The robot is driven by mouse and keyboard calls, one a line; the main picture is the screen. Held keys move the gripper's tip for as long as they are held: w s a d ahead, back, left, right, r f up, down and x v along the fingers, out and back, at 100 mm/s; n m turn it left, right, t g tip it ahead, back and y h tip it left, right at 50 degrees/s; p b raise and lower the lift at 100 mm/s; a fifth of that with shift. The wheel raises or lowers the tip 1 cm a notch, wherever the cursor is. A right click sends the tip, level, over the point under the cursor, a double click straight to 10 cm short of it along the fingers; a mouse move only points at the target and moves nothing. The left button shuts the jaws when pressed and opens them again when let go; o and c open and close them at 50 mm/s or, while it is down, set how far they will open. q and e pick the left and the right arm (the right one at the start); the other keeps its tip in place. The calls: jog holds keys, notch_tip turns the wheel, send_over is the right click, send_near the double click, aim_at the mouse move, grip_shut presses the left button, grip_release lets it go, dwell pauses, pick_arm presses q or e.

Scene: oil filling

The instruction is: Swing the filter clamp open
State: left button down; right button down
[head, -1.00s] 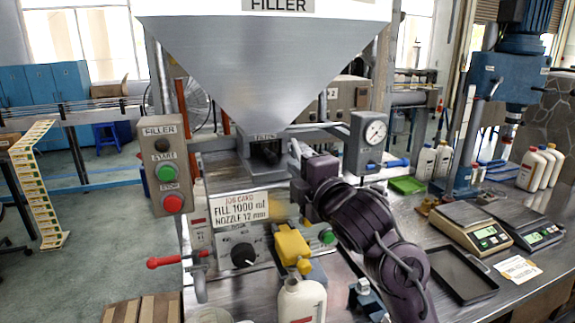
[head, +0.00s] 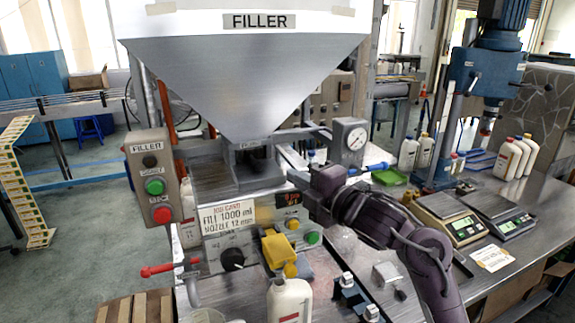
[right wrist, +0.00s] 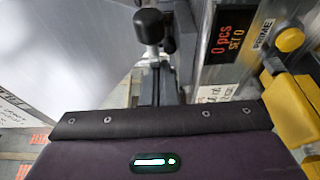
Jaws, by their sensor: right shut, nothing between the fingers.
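The filter housing (head: 252,160) sits under the grey hopper of the filling machine. I cannot clearly make out its clamp in the head view. In the right wrist view a black knob on a short post (right wrist: 150,27) stands beyond my gripper; I cannot tell whether it is the clamp's handle. My right gripper (head: 288,153) is shut and empty, pointing up and left beside the housing. I see no clear contact with it. My gripper's dark body fills the lower part of the right wrist view. My left gripper is not in view.
A gauge box (head: 349,141) and a blue-handled valve (head: 368,169) stand right of my gripper. A red display (head: 288,198) and a yellow nozzle part (head: 279,250) over a white bottle (head: 289,300) are below it. Scales (head: 450,218) stand on the bench at right.

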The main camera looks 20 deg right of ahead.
pick_arm(q)
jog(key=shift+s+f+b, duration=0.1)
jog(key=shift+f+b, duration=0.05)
jog(key=shift+b, duration=0.3)
pick_arm(e)
jog(key=shift+n+y, duration=0.3)
jog(key=shift+y, duration=0.1)
jog(key=shift+w+d, duration=0.15)
jog(key=shift+d, duration=1.1)
jog(key=shift+w+d, duration=0.15)
jog(key=shift+d, duration=1.1)
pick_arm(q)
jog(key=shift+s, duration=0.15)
pick_arm(e)
jog(key=shift+a+f, duration=0.15)
